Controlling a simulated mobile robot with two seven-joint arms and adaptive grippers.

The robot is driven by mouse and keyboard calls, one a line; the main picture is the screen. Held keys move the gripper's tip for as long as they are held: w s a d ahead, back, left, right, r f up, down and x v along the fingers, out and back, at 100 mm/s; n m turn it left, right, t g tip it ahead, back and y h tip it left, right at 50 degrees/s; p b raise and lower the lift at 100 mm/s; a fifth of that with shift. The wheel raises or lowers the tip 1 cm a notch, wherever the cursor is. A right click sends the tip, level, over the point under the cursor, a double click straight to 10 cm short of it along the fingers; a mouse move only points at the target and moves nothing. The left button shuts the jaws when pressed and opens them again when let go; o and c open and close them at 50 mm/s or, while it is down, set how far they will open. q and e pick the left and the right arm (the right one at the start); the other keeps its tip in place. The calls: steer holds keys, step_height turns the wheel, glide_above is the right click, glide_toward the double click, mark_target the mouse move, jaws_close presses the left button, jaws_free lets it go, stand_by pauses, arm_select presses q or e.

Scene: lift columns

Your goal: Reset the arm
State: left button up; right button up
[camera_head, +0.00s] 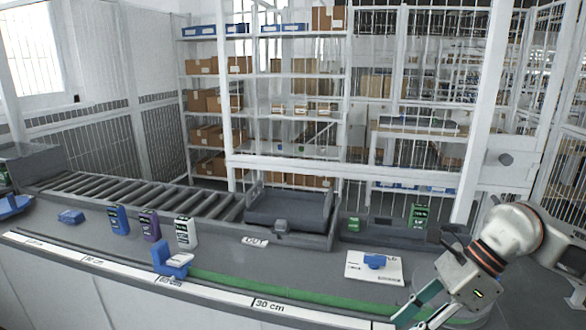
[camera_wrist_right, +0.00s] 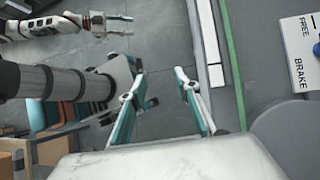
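My right arm (camera_head: 505,240) comes in from the right in the head view, bent down over the front right of the counter. Its gripper (camera_head: 412,314) points down to the left at the counter's front edge. In the right wrist view the right gripper (camera_wrist_right: 159,73) is open, its teal-edged fingers apart with only floor between them. My left arm (camera_wrist_right: 45,27) shows at the top left of that view. Its gripper (camera_wrist_right: 127,25) has two fingers apart and nothing between them. The left arm is not in the head view.
A grey tray (camera_head: 288,208) sits at the end of the roller conveyor (camera_head: 130,195). Floor (camera_wrist_right: 160,50) is clear beneath the right gripper.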

steer(key=s+a+r+m+t+y, duration=0.1)
steer(key=a+r+m+t+y, duration=0.1)
steer(key=a+m+y, duration=0.6)
steer(key=s+a+r+m+t+y, duration=0.2)
steer(key=a+m+y, duration=0.3)
steer(key=a, duration=0.6)
steer(key=w+d+f+m+t+h, duration=0.2)
steer(key=d+f+m+t+h, duration=0.35)
steer(key=f+m, duration=0.55)
steer(key=w+d+f+m+t+h, duration=0.2)
steer(key=d+f+m+t+h, duration=0.45)
steer(key=m, duration=0.75)
arm_select(q)
steer(key=shift+r, duration=0.15)
arm_select(e)
steer(key=s+d+f+m+g+h, duration=0.2)
steer(key=s+f, duration=0.4)
steer(key=f, duration=0.4)
steer(key=s+d+f+m+g+h, duration=0.3)
steer(key=s+f+m, duration=0.3)
steer(key=f, duration=0.4)
steer(key=shift+s+d+f+m, duration=0.2)
steer(key=shift+s+d+m, duration=0.3)
steer(key=shift+s, duration=0.3)
